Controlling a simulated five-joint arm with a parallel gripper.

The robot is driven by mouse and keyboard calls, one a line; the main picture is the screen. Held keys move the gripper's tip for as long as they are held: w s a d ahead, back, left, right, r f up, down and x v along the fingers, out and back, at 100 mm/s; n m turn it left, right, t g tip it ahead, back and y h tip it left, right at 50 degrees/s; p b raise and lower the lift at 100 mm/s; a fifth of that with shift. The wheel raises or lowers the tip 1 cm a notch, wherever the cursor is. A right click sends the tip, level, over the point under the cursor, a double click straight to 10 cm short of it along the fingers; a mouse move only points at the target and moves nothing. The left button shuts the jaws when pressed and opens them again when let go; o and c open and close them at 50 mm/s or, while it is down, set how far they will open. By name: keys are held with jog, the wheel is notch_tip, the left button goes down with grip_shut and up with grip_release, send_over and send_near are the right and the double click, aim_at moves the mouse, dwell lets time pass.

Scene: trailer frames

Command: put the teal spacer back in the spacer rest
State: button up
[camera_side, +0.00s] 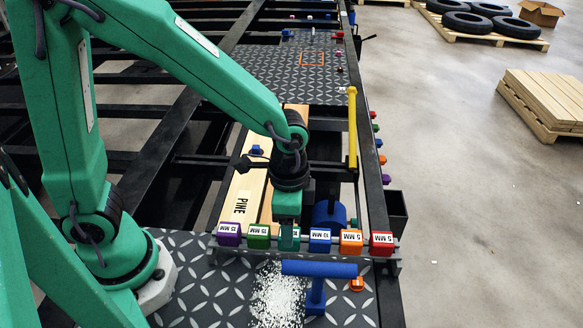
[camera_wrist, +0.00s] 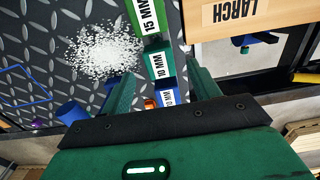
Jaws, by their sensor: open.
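The teal spacer (camera_side: 289,238) sits in the row on the dark spacer rest (camera_side: 335,252), between the green spacer (camera_side: 259,237) and the blue spacer (camera_side: 320,240). It lines up with its neighbours. My gripper (camera_side: 288,215) is right above it, pointing down. In the wrist view the teal spacer (camera_wrist: 158,64) lies between the open fingers of my gripper (camera_wrist: 160,72), with a gap visible on both sides. Its lower part and its contact with the rest are hidden.
A purple (camera_side: 229,234), an orange (camera_side: 350,242) and a red spacer (camera_side: 382,244) share the row. A blue T-shaped handle (camera_side: 318,269) and white granules (camera_side: 278,298) are in front. A pine board (camera_side: 240,195) and a yellow bar (camera_side: 352,130) lie behind.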

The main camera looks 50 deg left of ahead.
jog(key=shift+r, duration=1.65)
jog(key=shift+a, duration=0.1)
jog(key=shift+a+r, duration=0.4)
jog(key=shift+r, duration=0.1)
jog(key=s+a+r+n+t, duration=0.2)
jog(key=s+a+r+n, duration=0.1)
jog(key=a, duration=0.4)
jog(key=s+a+r+n+t, duration=0.3)
jog(key=a+r+n, duration=0.3)
jog(key=r, duration=0.2)
jog(key=shift+s+a+r+t, duration=0.15)
jog(key=shift+s+a+t, duration=0.15)
jog(key=shift+a, duration=0.1)
